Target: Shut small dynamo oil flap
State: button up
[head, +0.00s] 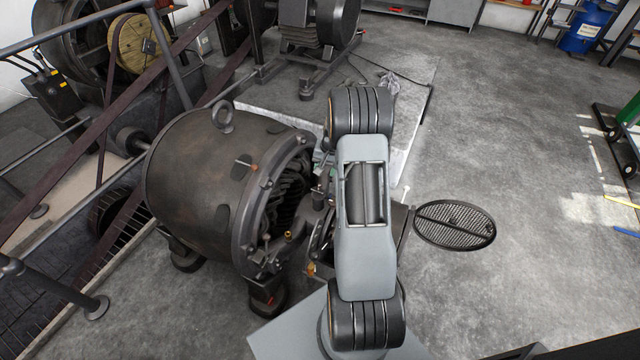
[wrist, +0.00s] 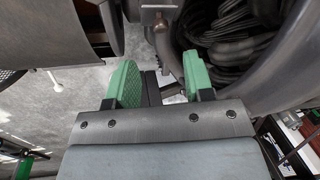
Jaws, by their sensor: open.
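A dark grey dynamo (head: 205,185) with a lifting ring on top stands left of my arm in the head view. Its open end shows dark windings, which also show in the wrist view (wrist: 235,30). My gripper (wrist: 158,78) is open, with two green finger pads apart and nothing held. Beyond the pads is a small metal bracket with a bolt (wrist: 160,20); I cannot tell whether it belongs to the oil flap. I cannot pick out the flap for certain. In the head view my arm hides my fingertips and part of the dynamo's right end.
A round perforated disc (head: 455,224) sits right of my arm. Steel rails (head: 95,30) and a belt machine (head: 130,45) stand at left. Another machine (head: 305,30) is behind. A blue barrel (head: 587,28) stands back right. The concrete floor at right is mostly clear.

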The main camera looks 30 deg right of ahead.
aim_at(320, 184)
jog(key=f, duration=0.5)
jog(key=w+a+f, duration=0.1)
jog(key=f, duration=0.2)
jog(key=shift+b, duration=0.3)
jog(key=shift+c, duration=0.4)
grip_shut()
